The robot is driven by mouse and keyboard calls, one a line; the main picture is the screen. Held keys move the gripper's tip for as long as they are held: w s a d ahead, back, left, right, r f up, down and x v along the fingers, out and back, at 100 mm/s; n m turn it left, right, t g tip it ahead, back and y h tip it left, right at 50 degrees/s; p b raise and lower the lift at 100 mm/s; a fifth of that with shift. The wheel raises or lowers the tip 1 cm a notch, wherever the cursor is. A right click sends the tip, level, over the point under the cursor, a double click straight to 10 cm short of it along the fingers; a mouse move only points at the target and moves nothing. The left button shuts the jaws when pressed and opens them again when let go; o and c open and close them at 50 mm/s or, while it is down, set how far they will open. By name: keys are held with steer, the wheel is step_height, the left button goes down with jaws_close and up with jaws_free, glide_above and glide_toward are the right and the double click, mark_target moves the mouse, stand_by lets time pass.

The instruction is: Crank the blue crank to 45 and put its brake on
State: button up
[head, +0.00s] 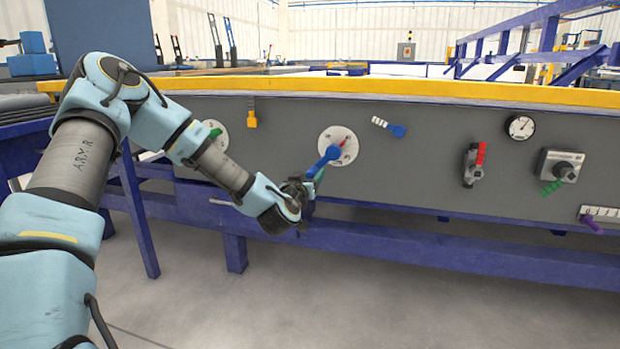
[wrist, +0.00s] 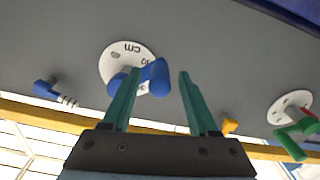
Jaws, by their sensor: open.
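The blue crank (head: 326,158) sits on a round white dial (head: 345,136) with a red pointer on the grey panel. Its arm slants down and left from the hub. My gripper (wrist: 160,74) is open, with two teal fingers; in the head view my gripper (head: 314,184) is just below and left of the crank. The blue brake lever (head: 398,131) with a white striped piece is up and right of the dial. The exact dial reading is unreadable.
A green crank (head: 214,133) with a dial and a yellow lever (head: 251,120) are to the left. A blue beam runs below the panel.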

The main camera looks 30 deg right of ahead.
jaws_close()
stand_by(0.5)
stand_by(0.9)
